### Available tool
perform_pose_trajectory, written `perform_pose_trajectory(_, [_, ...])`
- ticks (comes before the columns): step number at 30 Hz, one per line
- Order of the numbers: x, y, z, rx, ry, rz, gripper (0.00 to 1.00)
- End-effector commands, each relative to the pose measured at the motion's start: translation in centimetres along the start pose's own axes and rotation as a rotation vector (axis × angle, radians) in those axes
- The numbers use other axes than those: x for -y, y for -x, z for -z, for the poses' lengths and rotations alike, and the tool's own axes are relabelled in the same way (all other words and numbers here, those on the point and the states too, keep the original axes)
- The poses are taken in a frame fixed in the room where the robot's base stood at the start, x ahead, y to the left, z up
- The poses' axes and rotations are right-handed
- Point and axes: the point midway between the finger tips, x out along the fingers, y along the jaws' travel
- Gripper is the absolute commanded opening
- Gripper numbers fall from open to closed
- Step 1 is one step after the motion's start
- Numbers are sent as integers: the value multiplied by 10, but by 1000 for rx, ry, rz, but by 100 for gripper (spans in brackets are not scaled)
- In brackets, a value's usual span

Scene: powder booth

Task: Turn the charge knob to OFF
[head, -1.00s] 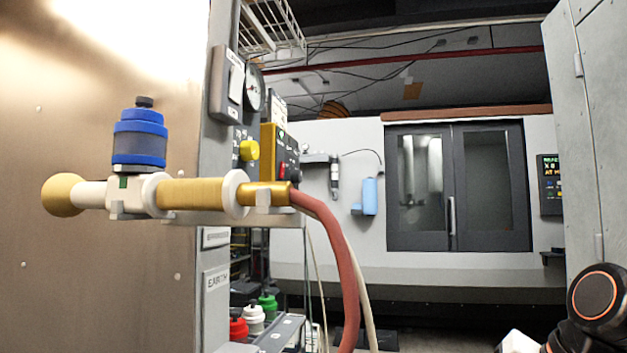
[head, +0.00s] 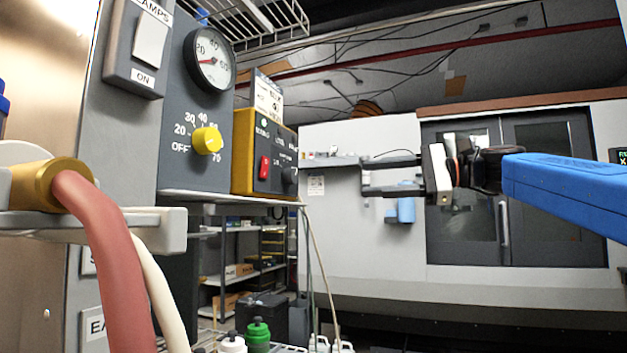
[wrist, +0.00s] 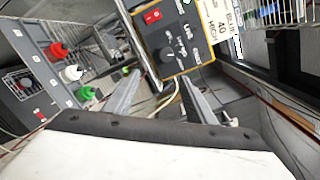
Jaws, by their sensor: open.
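A round yellow knob (head: 207,141) sits on a grey panel, with a printed scale from OFF at lower left up past 20, 30 and 40. A black knob (head: 290,176) sits on the yellow control box (head: 243,150) to its right; dark knobs on that box also show in the wrist view (wrist: 166,54). I cannot read which knob is labelled charge, nor where either points. My gripper (head: 366,177) is open and empty, right of the box and apart from it. In the wrist view its fingers (wrist: 160,80) reach toward the box's face.
A red switch (head: 265,168) is beside the black knob. A gauge (head: 209,60) and a lamp switch (head: 150,40) are above. A thick red hose (head: 105,250) hangs at left. Green and white bottles (head: 258,335) stand below. Air between gripper and box looks clear.

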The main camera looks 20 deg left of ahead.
Motion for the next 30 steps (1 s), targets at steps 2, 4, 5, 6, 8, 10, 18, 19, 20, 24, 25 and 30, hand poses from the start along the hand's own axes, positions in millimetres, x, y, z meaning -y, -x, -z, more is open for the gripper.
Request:
perform_pose_trajectory(2, [8,-4,-4,28,-10,10,50])
perform_pose_trajectory(4, [11,-6,-6,39,-16,13,50])
perform_pose_trajectory(5, [12,-7,-6,42,-17,14,50])
perform_pose_trajectory(6, [12,-9,-6,43,-18,14,50])
perform_pose_trajectory(8, [12,-14,-6,43,-18,13,50])
perform_pose_trajectory(10, [12,-23,-6,44,-18,13,50])
perform_pose_trajectory(18, [12,-68,-8,43,-16,13,50])
perform_pose_trajectory(19, [12,-74,-8,43,-17,12,50])
perform_pose_trajectory(20, [12,-79,-8,43,-17,12,50])
perform_pose_trajectory(24, [12,-104,-10,42,-16,12,50])
perform_pose_trajectory(25, [12,-109,-10,42,-17,12,50])
perform_pose_trajectory(30, [13,-138,-11,42,-16,12,50])
